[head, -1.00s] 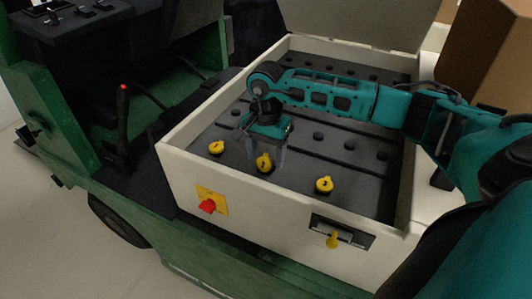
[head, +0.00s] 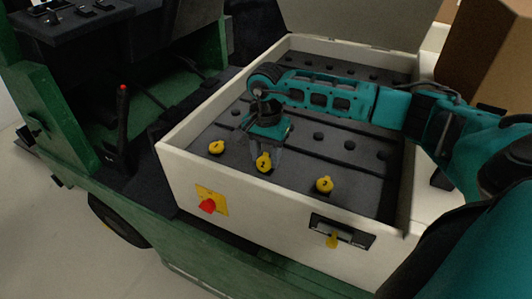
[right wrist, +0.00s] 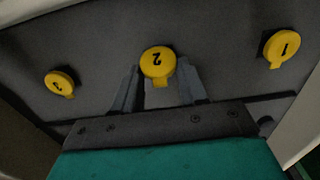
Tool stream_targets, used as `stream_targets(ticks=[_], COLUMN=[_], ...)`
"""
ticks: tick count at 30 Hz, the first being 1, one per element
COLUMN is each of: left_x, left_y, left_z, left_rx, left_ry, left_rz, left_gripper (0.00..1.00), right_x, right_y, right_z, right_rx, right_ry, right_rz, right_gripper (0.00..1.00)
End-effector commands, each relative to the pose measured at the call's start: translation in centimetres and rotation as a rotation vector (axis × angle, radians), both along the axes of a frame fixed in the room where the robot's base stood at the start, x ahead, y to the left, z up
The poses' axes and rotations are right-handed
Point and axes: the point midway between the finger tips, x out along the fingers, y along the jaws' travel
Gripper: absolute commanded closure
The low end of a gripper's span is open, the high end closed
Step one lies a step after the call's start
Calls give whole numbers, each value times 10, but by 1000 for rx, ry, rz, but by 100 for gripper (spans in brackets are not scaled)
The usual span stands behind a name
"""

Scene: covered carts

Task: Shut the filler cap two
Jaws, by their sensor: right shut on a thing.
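Filler cap two (head: 263,162) is the middle of three yellow caps on the dark top inside the white-walled box. It shows its number 2 in the right wrist view (right wrist: 158,62). My right gripper (head: 266,160) reaches down over it, its grey fingers on either side of the cap, shut on it. The cap looks a little taller than its neighbours in the head view; I cannot tell whether it is fully seated. My left gripper is not in view.
Cap three (right wrist: 60,83) and cap one (right wrist: 281,46) flank cap two, one on each side. The box front wall (head: 270,218) carries a red knob (head: 208,206) and a yellow latch (head: 332,241). A raised lid (head: 350,22) stands at the back.

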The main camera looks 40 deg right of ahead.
Motion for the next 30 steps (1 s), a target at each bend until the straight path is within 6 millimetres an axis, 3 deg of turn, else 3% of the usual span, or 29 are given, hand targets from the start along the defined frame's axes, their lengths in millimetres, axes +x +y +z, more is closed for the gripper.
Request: stream_targets(ticks=[11, 22, 30], left_x=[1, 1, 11], left_y=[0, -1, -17], left_z=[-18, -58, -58], left_rx=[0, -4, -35], left_ry=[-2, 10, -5], left_rz=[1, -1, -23], left_gripper=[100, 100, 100], right_x=[4, 9, 11], right_y=[-7, -15, -19], right_z=[-6, -17, -20], right_rx=[124, 369, 496], right_ry=[63, 187, 253], right_rz=[-5, -3, -1], right_gripper=[89, 89, 89])
